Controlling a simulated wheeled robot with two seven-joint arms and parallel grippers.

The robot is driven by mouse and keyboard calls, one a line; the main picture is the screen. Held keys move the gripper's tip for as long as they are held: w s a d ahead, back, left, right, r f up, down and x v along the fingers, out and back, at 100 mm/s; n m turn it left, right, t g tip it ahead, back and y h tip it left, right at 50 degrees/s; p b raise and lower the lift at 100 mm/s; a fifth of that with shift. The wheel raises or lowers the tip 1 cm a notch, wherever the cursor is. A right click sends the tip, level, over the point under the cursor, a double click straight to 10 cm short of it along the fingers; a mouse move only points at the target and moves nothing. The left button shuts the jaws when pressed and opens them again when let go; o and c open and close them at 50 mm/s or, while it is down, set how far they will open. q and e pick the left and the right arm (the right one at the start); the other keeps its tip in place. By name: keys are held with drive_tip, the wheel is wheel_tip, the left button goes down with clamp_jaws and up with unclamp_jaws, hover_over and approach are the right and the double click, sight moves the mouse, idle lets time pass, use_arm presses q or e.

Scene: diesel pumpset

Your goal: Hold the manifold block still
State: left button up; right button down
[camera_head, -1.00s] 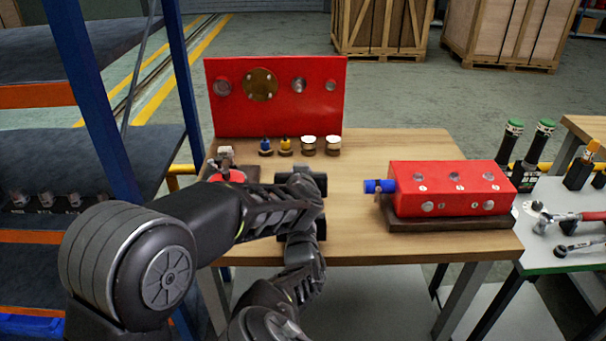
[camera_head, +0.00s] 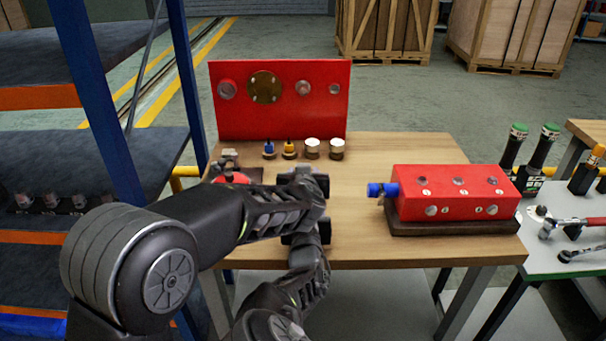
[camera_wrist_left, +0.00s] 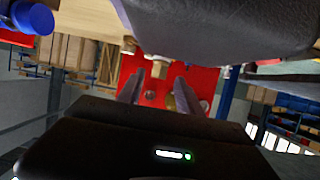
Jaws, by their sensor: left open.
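The manifold block (camera_head: 455,205), a red block with several numbered round ports, lies on a dark base at the right of the wooden table. A blue plug (camera_head: 377,190) sticks out of its left end. A blue cylinder (camera_wrist_left: 30,18), apparently this plug, shows at the upper left of the upside-down left wrist view. My left gripper (camera_wrist_left: 160,78) is open, its two fingers apart with nothing visible between them. In the head view my left arm covers the table's left front, apart from the block; the fingertips cannot be made out there. My right gripper is out of view.
A red upright panel (camera_head: 325,115) stands at the table's back. Several small fittings (camera_head: 312,149) stand before it. Blue shelf posts (camera_head: 95,100) rise at the left. A side table (camera_head: 560,240) with tools is at the right. Bare wood (camera_head: 350,225) lies left of the block.

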use_arm(q)
drive_tip(key=shift+d, duration=0.1)
drive_tip(key=v, duration=1.2)
drive_tip(key=w+a+f+m+g+h, duration=0.2)
drive_tip(key=w+f+m+g+h, duration=0.1)
drive_tip(key=w+m+h, duration=0.35)
drive_tip(key=a+m+g+h, duration=0.1)
drive_tip(key=a+m, duration=0.1)
drive_tip(key=a+r+m+g+h, duration=0.1)
drive_tip(key=a+h, duration=0.1)
drive_tip(key=a, duration=0.1)
drive_tip(key=s+a+r+m+g+h, duration=0.1)
drive_tip(key=a+m+h, duration=0.1)
drive_tip(key=shift+s+a+m+g, duration=0.15)
drive_tip(key=shift+a+m+g, duration=0.1)
drive_tip(key=shift+m+g, duration=0.15)
